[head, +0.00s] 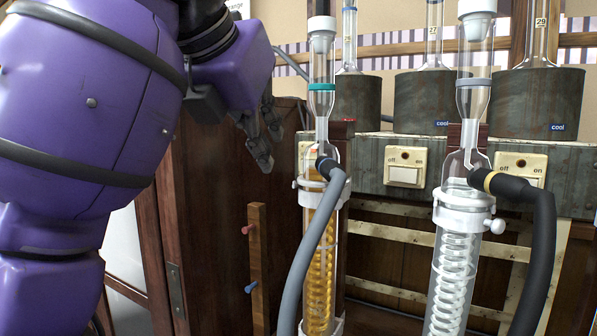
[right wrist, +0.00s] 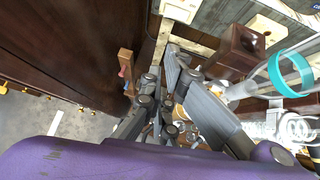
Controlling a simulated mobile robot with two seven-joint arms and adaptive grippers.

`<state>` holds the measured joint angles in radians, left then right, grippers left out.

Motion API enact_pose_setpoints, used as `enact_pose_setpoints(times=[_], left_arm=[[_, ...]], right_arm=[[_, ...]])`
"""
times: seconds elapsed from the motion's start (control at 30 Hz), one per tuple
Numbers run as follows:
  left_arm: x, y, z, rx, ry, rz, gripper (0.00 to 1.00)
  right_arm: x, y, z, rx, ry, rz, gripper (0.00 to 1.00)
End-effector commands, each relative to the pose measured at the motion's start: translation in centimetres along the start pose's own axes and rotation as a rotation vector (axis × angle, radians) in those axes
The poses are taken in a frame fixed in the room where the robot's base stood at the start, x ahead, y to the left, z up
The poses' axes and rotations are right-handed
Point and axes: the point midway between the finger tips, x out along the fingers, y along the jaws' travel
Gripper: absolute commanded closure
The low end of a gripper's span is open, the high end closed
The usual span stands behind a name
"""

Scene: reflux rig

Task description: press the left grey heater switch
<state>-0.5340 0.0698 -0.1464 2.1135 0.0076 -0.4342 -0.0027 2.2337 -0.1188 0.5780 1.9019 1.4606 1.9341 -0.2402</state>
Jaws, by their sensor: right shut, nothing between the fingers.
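The left grey heater switch (head: 304,152) is a cream plate on the grey heater box, mostly hidden behind the left glass condenser (head: 320,215). Its rocker cannot be made out clearly. My right gripper (head: 268,146) is shut and empty, left of that switch and apart from it in the picture, fingers pointing down. In the right wrist view its dark fingers (right wrist: 190,82) show in the middle, with nothing held. The middle switch (head: 405,167) and right switch (head: 519,168) are similar cream plates marked off and on. My left gripper is not in view.
A grey hose (head: 311,246) and a black hose (head: 541,257) hang from the condensers in front of the heaters. A second condenser (head: 454,255) stands to the right. A dark wooden cabinet (head: 210,220) is beside and below my gripper.

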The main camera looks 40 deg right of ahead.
Motion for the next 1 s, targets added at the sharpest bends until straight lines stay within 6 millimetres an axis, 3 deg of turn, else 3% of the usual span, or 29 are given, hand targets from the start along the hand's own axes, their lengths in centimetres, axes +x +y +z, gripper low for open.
enact_pose_setpoints(times=[0.47,1.0], left_arm=[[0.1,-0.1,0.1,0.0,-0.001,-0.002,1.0],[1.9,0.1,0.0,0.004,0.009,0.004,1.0]], right_arm=[[0.6,0.0,-0.1,0.0,0.002,-0.002,1.0],[10.8,-0.1,0.2,0.001,0.001,-0.004,1.0]])
